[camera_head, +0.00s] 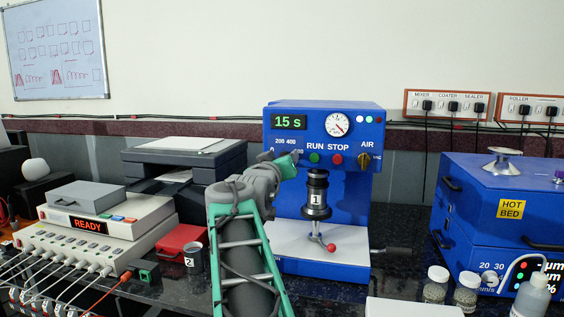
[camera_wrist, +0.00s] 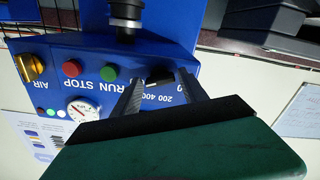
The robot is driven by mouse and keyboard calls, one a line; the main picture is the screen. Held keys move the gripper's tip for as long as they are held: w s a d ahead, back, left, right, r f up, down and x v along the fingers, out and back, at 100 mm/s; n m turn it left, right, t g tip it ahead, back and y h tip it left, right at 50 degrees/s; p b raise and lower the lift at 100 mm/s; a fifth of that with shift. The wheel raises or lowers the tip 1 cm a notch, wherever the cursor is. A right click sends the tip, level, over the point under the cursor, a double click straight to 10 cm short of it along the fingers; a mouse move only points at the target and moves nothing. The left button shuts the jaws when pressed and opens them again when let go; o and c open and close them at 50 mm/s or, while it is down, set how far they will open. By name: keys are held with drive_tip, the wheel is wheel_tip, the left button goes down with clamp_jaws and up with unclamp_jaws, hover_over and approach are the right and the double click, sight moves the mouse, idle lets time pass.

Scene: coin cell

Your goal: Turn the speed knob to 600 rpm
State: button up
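The speed knob (camera_wrist: 159,76) is a small dark knob on the blue machine's front panel, beside the printed "200 400" scale. In the wrist view the panel appears upside down. My gripper (camera_wrist: 161,74) has its two dark fingers apart, one on each side of the knob; a small gap seems to show, but contact is hard to tell. In the head view my gripper (camera_head: 282,157) covers the knob and most of its scale; only "0", "200" and "400" show. The knob's pointer and any 600 mark are hidden.
Right of the scale are the green RUN button (camera_head: 314,157), red STOP button (camera_head: 337,159) and yellow AIR knob (camera_head: 364,160). The display (camera_head: 289,121) reads "15 s". A black cylinder (camera_head: 317,195) stands below the panel. A blue hot bed unit (camera_head: 505,200) is at right.

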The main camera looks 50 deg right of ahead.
drive_tip(key=shift+o, duration=1)
drive_tip(key=v, duration=0.7)
drive_tip(key=shift+s+a, duration=0.2)
drive_tip(key=shift+a, duration=0.15)
